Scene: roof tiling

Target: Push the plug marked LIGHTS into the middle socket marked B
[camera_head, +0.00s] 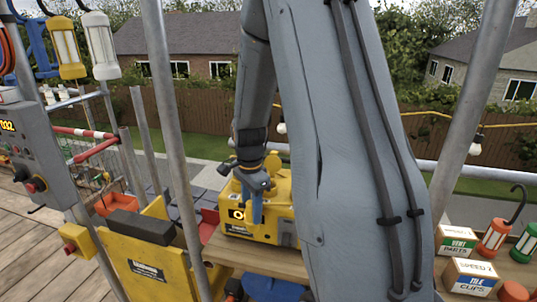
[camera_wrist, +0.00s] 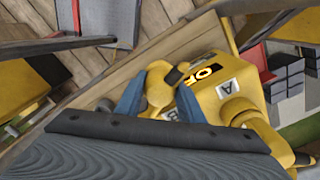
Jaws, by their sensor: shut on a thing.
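My gripper (camera_wrist: 160,98) has its blue fingers shut on a yellow plug (camera_wrist: 157,82) with a dark part at its side. No marking on the plug is readable. The plug is over the yellow socket box (camera_wrist: 200,105), close to the label B (camera_wrist: 173,115), which is partly hidden by a finger. Label A (camera_wrist: 228,88) shows clear to the right. I cannot tell whether the plug touches or enters a socket. In the head view my gripper (camera_head: 257,207) points down at the front of the box (camera_head: 238,228), and my arm hides part of it.
The box stands on a wooden plank (camera_head: 240,257). A yellow panel (camera_head: 150,265) with a dark block stands to the left. A scaffold pole (camera_head: 178,130) rises left of my arm. Small cartons (camera_head: 470,276) and lanterns (camera_head: 494,236) stand at the right.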

